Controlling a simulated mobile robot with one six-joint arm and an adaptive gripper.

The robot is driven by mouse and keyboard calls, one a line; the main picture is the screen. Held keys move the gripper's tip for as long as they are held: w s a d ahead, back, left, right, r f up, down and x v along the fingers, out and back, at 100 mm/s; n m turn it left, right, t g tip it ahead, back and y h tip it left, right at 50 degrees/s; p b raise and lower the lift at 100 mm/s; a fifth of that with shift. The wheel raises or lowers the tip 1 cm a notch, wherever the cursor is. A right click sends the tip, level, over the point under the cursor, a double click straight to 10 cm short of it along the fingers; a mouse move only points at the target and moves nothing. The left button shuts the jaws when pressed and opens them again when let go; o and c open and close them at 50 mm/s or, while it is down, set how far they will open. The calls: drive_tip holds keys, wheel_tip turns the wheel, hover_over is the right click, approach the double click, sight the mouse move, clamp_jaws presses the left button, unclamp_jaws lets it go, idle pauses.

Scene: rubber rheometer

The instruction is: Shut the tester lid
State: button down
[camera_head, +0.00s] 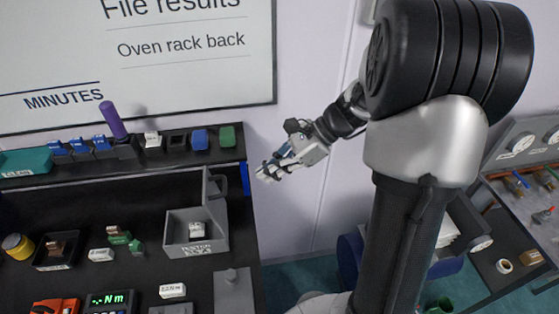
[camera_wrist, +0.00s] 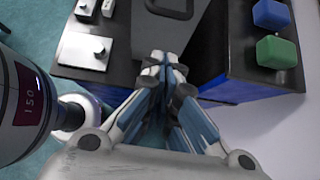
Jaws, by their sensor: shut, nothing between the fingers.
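The tester (camera_head: 181,240) is a grey open-topped box on the dark bench in the head view, with lettering on its front and a small pale labelled piece (camera_head: 196,230) inside. Its grey lid (camera_head: 214,188) stands up at the right side, so the tester is open. My gripper (camera_head: 268,174) is to the right of the lid, past the bench's right edge, apart from it and empty. In the wrist view my gripper (camera_wrist: 165,60) has its fingertips together, near a dark grey panel (camera_wrist: 205,40) that looks like the lid.
A back shelf holds a purple cylinder (camera_head: 113,119), blue blocks and a green block (camera_head: 227,136). A grey unit with a knob (camera_head: 233,290) sits in front of the tester. Small labelled pieces and a green-lit display (camera_head: 108,299) lie left. Floor shows right of the bench.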

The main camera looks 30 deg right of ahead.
drive_tip(key=w+a+f, duration=0.2)
drive_tip(key=a, duration=0.4)
drive_tip(key=shift+w+a+f, duration=0.15)
